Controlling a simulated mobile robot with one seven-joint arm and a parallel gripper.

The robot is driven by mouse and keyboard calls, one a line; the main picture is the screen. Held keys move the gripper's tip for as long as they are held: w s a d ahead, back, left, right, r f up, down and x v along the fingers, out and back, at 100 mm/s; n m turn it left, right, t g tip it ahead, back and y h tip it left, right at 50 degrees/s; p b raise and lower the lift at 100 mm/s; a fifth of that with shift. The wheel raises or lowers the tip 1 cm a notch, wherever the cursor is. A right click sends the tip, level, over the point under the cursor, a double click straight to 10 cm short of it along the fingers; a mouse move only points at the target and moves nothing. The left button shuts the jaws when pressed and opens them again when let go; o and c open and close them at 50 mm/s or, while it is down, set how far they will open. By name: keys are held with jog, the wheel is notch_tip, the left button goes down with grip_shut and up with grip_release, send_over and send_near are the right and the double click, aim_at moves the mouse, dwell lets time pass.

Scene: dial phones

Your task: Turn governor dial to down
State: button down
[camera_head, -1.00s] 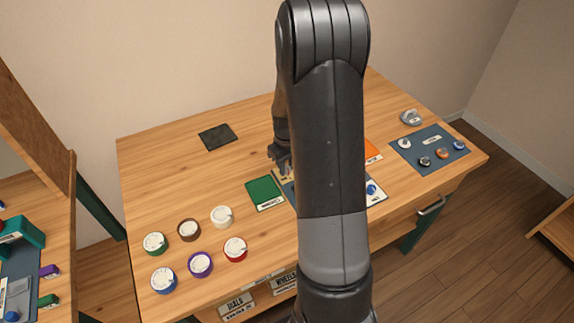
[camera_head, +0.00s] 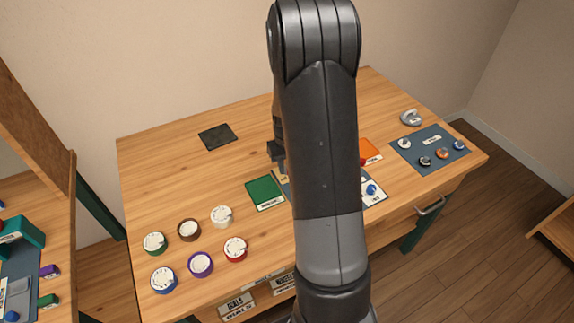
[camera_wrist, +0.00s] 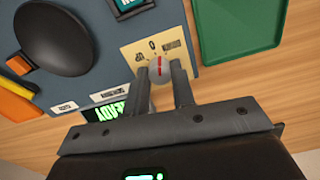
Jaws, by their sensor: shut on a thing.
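A small round grey dial knob (camera_wrist: 159,66) with a red line sits on a cream card in the wrist view. The card (camera_wrist: 133,50) carries markings that appear upside down, with a 0 in the middle and a word on either side. The red line runs roughly up and down in the picture, toward the 0 side. My gripper (camera_wrist: 162,80) is shut on the knob, one finger on each side. In the head view my gripper (camera_head: 277,152) shows at the left of my arm, which hides the knob and most of the panel.
A green tray (camera_wrist: 238,45) lies right of the card in the wrist view. A large black round part (camera_wrist: 55,48) stands on the blue-grey panel (camera_wrist: 110,78) at left. Several coloured dials, including a red one (camera_head: 235,248), stand at the table's front left.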

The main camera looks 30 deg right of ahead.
jog(key=m, duration=0.5)
dwell(0.5)
jog(key=c, duration=1.2)
grip_release()
notch_tip(320, 180, up, 11)
